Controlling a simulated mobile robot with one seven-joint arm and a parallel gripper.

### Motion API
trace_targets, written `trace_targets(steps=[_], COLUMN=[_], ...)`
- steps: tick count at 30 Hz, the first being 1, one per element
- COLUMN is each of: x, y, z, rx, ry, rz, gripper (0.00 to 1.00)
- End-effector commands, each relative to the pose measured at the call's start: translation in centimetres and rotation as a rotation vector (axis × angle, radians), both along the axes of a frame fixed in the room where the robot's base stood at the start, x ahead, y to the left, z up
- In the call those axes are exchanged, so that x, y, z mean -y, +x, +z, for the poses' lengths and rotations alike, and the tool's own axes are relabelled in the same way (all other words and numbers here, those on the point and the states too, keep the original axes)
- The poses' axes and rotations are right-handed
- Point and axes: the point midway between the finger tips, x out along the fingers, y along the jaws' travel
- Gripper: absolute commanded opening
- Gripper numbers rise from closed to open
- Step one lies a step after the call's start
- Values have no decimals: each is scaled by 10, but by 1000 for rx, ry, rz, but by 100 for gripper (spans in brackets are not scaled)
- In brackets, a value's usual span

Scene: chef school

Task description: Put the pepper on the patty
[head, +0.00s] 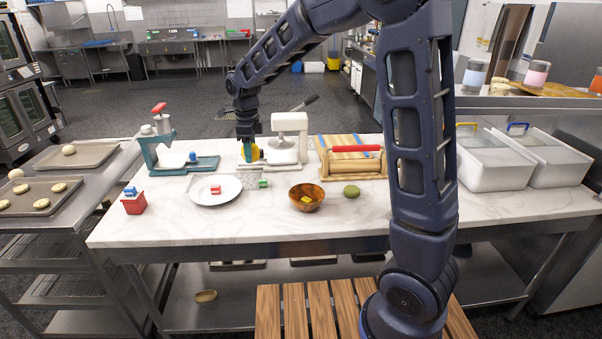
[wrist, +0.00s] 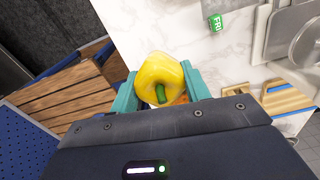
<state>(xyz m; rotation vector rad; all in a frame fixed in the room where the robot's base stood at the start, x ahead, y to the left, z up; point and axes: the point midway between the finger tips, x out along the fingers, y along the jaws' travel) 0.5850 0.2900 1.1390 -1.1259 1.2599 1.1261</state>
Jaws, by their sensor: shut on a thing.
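A yellow bell pepper with a green stem (wrist: 160,80) is held between the teal fingers of my gripper (wrist: 160,86), which is shut on it. In the head view the pepper (head: 254,153) shows below my gripper (head: 248,150), above the back of the marble counter, just left of the white press. Whether it touches the counter cannot be told.
The white press with a round metal plate (head: 282,157) stands beside the pepper. A white plate (head: 230,198) holds a small red block. A wooden bowl (head: 307,203), red container (head: 134,205), teal press (head: 172,165) and wooden board (head: 325,160) are also on the counter.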

Motion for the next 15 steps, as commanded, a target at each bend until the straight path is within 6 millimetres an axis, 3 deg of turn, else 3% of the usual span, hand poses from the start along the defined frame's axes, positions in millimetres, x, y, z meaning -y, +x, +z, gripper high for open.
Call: trace_targets(steps=[4, 7, 15], x=[11, 31, 113], y=[6, 16, 48], z=[2, 4, 11], rx=[0, 1, 1], ry=[0, 0, -1], rz=[-22, -60, -213], gripper=[24, 24, 24])
